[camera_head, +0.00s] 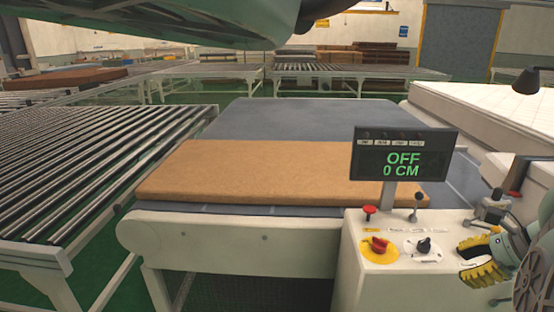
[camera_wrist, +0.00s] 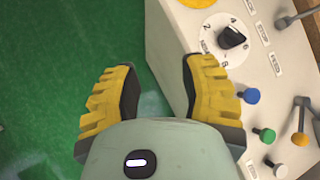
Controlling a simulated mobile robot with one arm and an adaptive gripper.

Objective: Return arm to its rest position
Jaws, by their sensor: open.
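My gripper (camera_head: 484,259) is at the lower right in the head view, with yellow ridged fingers, beside the right side of the control box (camera_head: 353,270). In the wrist view my gripper (camera_wrist: 158,90) is open with nothing between its fingers. Green floor shows between and left of the fingers. The right finger is close to the edge of the control box (camera_wrist: 185,40); I cannot tell whether they touch. The black dial (camera_head: 424,246) on the box also shows in the wrist view (camera_wrist: 232,37), apart from the fingers.
A brown mattress (camera_head: 270,172) lies flat on the grey conveyor (camera_head: 290,118). The display (camera_head: 403,157) reads OFF, 0 CM. A red knob (camera_head: 379,245) and several levers stand on the box. A roller table (camera_head: 90,160) is at left, a white mattress (camera_head: 490,115) at right.

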